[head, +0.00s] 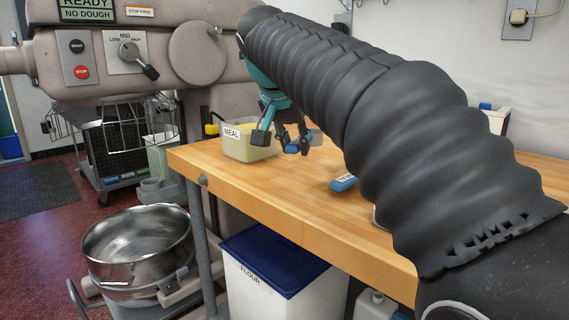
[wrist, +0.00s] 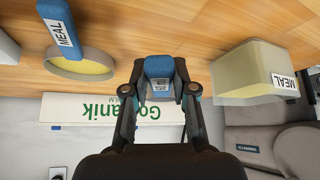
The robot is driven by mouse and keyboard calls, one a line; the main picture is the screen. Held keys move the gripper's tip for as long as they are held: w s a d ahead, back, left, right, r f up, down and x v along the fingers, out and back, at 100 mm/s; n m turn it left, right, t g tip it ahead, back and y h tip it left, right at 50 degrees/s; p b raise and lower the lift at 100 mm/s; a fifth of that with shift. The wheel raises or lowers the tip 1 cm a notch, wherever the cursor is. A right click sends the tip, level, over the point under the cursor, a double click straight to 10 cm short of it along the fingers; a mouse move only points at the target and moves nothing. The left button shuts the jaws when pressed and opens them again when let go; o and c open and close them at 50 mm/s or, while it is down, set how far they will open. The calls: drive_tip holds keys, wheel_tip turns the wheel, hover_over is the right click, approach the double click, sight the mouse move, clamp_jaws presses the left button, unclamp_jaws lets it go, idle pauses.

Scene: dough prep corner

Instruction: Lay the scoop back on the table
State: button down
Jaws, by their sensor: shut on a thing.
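My gripper (head: 290,140) is over the wooden table, right of the meal bin (head: 235,147). In the wrist view my gripper (wrist: 158,70) is shut on the scoop's blue handle (wrist: 159,66), which carries a small label too blurred to read. The scoop's bowl is not clear between the fingers. A blue handle marked MEAL (wrist: 63,28) with a round, yellow-filled pan (wrist: 82,70) shows to the left in the wrist view, apart from my fingers. The meal bin also shows at the right there (wrist: 243,73).
The wooden table (head: 245,185) has clear room in front of my gripper. A blue labelled piece (head: 343,183) lies beside my arm, which hides the table's right part. A white box with green lettering (wrist: 75,110) stands at the back. A mixer (head: 150,60) is at the left.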

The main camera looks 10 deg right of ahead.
sight(293, 176)
drive_tip(key=shift+w+a+f, duration=0.2)
drive_tip(key=shift+w+f, duration=0.05)
drive_tip(key=shift+w, duration=0.2)
drive_tip(key=shift+w+a+f, duration=0.15)
drive_tip(key=shift+w+f, duration=0.05)
drive_tip(key=shift+w, duration=0.2)
drive_tip(key=shift+w+f, duration=0.1)
drive_tip(key=shift+f, duration=0.15)
drive_tip(key=shift+f+b, duration=0.35)
drive_tip(key=shift+f, duration=1.5)
drive_tip(key=shift+f, duration=0.1)
drive_tip(key=c, duration=0.9)
unclamp_jaws()
drive_tip(key=shift+c, duration=0.2)
drive_tip(key=shift+a+r, duration=0.1)
drive_tip(key=shift+r, duration=0.3)
drive_tip(key=p+v, duration=0.1)
drive_tip(key=v, duration=1)
drive_tip(key=shift+s, duration=0.3)
